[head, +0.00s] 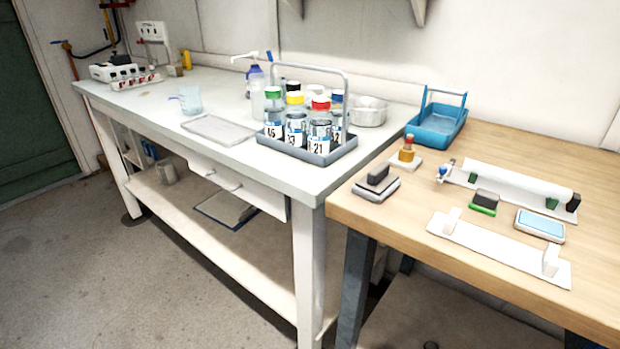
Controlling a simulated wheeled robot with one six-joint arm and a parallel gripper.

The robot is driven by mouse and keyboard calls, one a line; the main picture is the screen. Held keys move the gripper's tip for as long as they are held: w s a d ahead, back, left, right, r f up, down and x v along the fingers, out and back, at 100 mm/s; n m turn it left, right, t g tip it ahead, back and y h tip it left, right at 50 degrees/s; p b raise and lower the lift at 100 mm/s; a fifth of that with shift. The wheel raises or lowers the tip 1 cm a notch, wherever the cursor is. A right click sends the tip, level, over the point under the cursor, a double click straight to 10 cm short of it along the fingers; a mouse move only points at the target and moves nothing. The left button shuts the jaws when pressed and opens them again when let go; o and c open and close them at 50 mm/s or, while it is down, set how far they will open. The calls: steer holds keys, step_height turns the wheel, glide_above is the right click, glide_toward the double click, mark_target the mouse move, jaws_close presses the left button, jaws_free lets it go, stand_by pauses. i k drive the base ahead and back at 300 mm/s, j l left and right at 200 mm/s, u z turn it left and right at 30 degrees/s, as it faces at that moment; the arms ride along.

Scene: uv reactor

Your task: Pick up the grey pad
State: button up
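A flat grey pad (376,190) with a dark block on top lies near the left front corner of the wooden table (400,235). A small green pad with a dark top (485,203) and a light-blue-topped pad with a pale rim (540,226) lie farther right on the same table.
A small amber bottle (407,150) on a pale base stands just behind the grey pad. A white bracketed plate (495,248) and a white tube fixture (515,183) lie to the right. A blue tray (437,127) is behind. The white bench (230,165) on the left holds a grey caddy (305,150) of jars.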

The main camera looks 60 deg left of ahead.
mark_target(375, 186)
steer(key=u, duration=1.7)
